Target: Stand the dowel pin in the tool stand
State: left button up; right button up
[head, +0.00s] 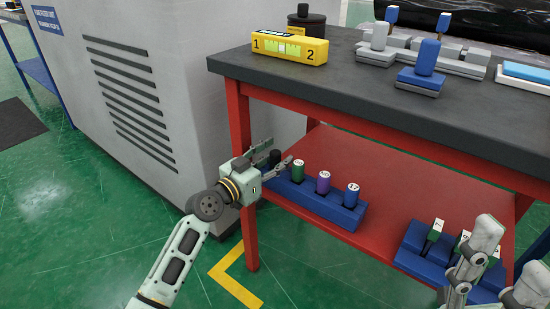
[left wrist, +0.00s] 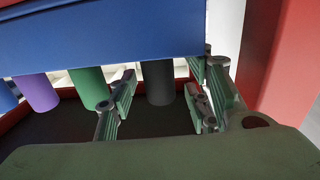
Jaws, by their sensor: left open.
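A blue tool stand (head: 312,205) sits on the lower red shelf. It carries a row of pins: a black one (head: 275,155), a green one (head: 298,170), a purple one (head: 323,182) and a blue one (head: 352,194). No pin is plainly marked as the dowel pin. My left gripper (head: 278,157) is open at the black pin's end of the stand. In the left wrist view, which is upside down, its fingers (left wrist: 161,108) lie on either side of the black pin (left wrist: 158,84), with gaps visible. My right gripper's fingers cannot be made out.
A second blue stand (head: 412,260) with green and white pieces is at the right of the shelf (head: 400,185). The dark worktop (head: 370,95) overhangs the shelf. A red table leg (head: 248,235) stands close to my left gripper. A grey cabinet (head: 180,100) is at left.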

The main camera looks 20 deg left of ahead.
pick_arm(q)
jog(key=v, duration=1.2)
jog(key=shift+s, duration=0.1)
